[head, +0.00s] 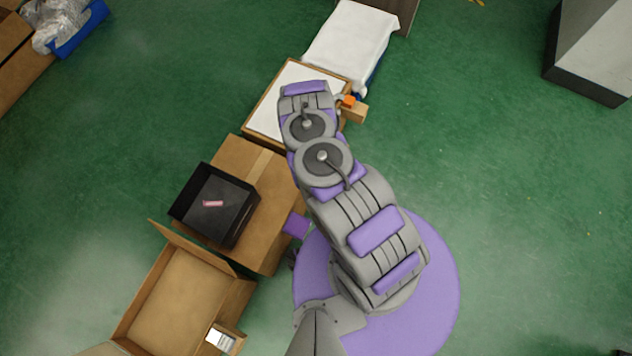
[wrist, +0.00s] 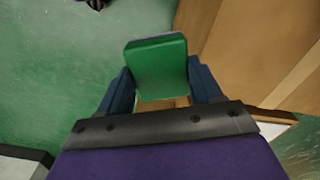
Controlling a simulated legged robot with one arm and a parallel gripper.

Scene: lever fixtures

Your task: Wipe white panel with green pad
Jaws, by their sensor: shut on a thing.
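The white panel (head: 264,112) lies on a wooden-edged box at the upper middle of the head view, partly covered by my arm. In the wrist view my gripper (wrist: 160,68) has its two blue fingers shut on the green pad (wrist: 158,60), one on each side. The pad is a green block with a flat face towards the camera. In the head view the gripper and pad are hidden under my arm. I cannot tell whether the pad touches the panel.
A cardboard box (head: 271,230) with a black bin (head: 238,218) stands below the panel. An open carton (head: 175,295) is at lower left. A white-covered box (head: 348,40) adjoins the panel above. An orange piece (head: 346,101) sits right of it.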

